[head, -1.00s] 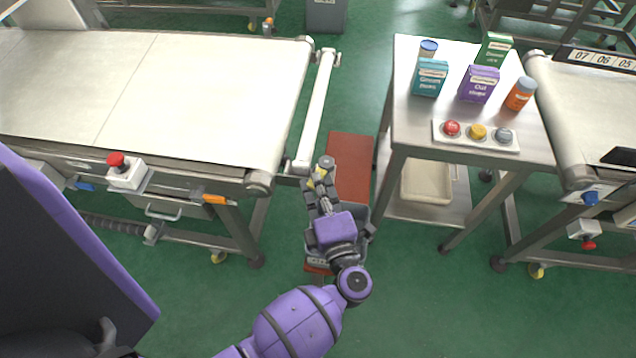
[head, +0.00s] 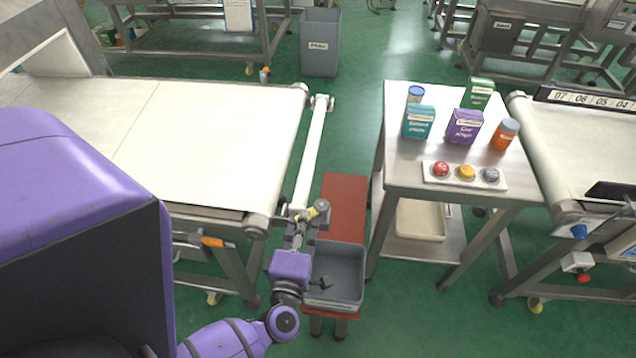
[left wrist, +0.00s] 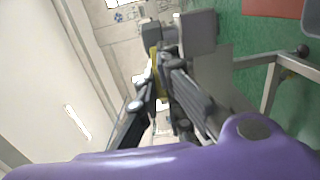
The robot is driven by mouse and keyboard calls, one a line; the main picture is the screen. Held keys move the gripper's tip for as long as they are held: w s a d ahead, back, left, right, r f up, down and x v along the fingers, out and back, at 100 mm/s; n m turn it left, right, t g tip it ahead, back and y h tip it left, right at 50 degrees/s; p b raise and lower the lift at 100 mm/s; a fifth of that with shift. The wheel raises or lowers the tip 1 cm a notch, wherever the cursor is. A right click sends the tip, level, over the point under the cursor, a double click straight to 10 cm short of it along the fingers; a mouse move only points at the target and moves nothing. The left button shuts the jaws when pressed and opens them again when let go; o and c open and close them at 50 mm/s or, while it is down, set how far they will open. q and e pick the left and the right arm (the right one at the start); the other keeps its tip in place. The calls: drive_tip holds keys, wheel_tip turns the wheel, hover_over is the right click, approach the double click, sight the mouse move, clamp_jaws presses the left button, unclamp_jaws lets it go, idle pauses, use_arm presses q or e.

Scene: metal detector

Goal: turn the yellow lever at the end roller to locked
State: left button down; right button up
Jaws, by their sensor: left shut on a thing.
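The end roller (head: 312,155) is a long pale bar beside the right end of the left conveyor. The yellow lever (head: 313,213) is at its near end, with a dark round knob at its right tip. My left gripper (head: 304,219) is shut on the lever, and its fingers hide part of it. In the left wrist view a strip of the yellow lever (left wrist: 155,62) shows between the dark fingers (left wrist: 165,75). I cannot read any locked mark. My right gripper is not in view.
A grey bin (head: 338,275) on a red-brown stand (head: 345,192) is close to the right of my left gripper. A steel table (head: 400,165) with boxes, cans and a button panel (head: 464,175) stands further right. Green floor (head: 425,315) is open in front.

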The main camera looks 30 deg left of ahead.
use_arm(q)
drive_tip(key=shift+a+m+t+h, duration=0.15)
drive_tip(key=shift+m+t+h, duration=0.2)
drive_tip(key=shift+h, duration=0.25)
drive_tip(key=c, duration=2.2)
unclamp_jaws()
drive_tip(key=v, duration=1.2)
drive_tip(key=shift+r, duration=0.1)
